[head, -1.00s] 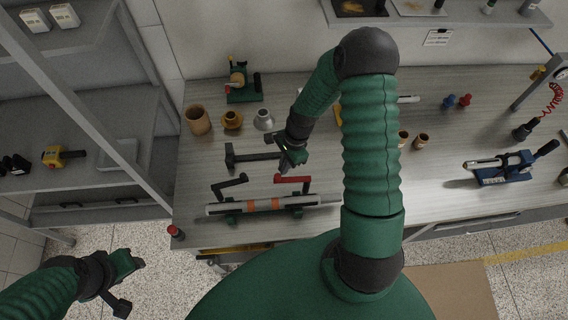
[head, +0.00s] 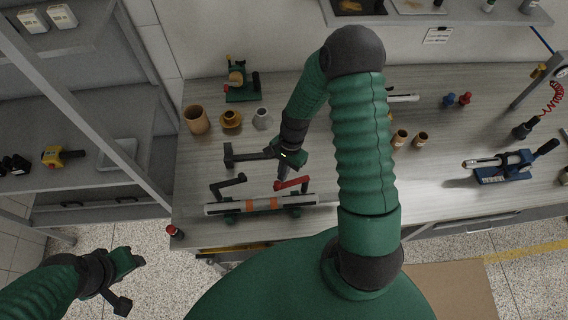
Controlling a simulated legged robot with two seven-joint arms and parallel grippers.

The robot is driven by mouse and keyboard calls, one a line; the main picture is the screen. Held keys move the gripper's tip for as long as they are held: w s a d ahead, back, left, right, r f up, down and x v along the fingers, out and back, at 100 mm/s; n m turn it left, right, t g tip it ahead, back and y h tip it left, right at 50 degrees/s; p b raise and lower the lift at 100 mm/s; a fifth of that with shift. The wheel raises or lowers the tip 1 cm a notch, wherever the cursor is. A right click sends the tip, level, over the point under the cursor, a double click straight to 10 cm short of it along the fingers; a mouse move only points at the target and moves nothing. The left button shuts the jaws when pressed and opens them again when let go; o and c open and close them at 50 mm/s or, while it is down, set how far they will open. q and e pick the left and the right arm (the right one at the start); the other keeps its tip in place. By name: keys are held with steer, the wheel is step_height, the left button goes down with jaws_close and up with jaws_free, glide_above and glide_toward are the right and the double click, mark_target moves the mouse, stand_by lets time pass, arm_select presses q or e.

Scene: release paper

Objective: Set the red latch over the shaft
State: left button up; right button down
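The red latch (head: 292,184) is at the right part of a fixture on the bench, behind the shaft. The shaft (head: 225,208) is a grey horizontal bar with orange bands, lying on dark green supports. A black latch (head: 228,185) stands at its left part. My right gripper (head: 282,176) points down at the left end of the red latch, touching it or very close. Its fingers overlap in this view, so its opening is hidden. My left gripper (head: 128,283) is open and empty, away from the bench at the lower left.
A dark hammer-shaped tool (head: 245,156) lies behind the fixture, close to my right gripper. Brown cups (head: 197,119) and a grey cup (head: 262,119) stand farther back. A blue device (head: 497,168) is at the right. A small red-topped item (head: 175,232) sits at the bench's front left corner.

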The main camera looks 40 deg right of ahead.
mark_target(288, 184)
steer(key=s+n, duration=0.1)
steer(key=n, duration=0.2)
steer(key=shift+s+a+g, duration=0.1)
steer(key=shift+s+g, duration=0.2)
steer(key=shift+s, duration=0.1)
steer(key=s+n, duration=0.2)
steer(key=n, duration=0.1)
steer(key=shift+s+a+n+g+h+p, duration=0.15)
steer(key=shift+a+n+g+h+p, duration=0.15)
steer(key=shift+a+h, duration=0.1)
steer(key=n, duration=0.1)
steer(key=s+n, duration=0.2)
steer(key=shift+s+d+n+g+h, duration=0.2)
steer(key=shift+d+n+g+h, duration=0.05)
steer(key=shift+n+g+h, duration=0.05)
steer(key=n, duration=0.1)
steer(key=s+n, duration=0.1)
steer(key=shift+s+d+n+h, duration=0.25)
steer(key=shift+d+n+h, duration=0.05)
steer(key=shift+d, duration=0.15)
steer(key=shift+w+d+p, duration=0.35)
steer(key=shift+w+d, duration=0.1)
steer(key=shift+d, duration=0.1)
steer(key=shift+w, duration=0.1)
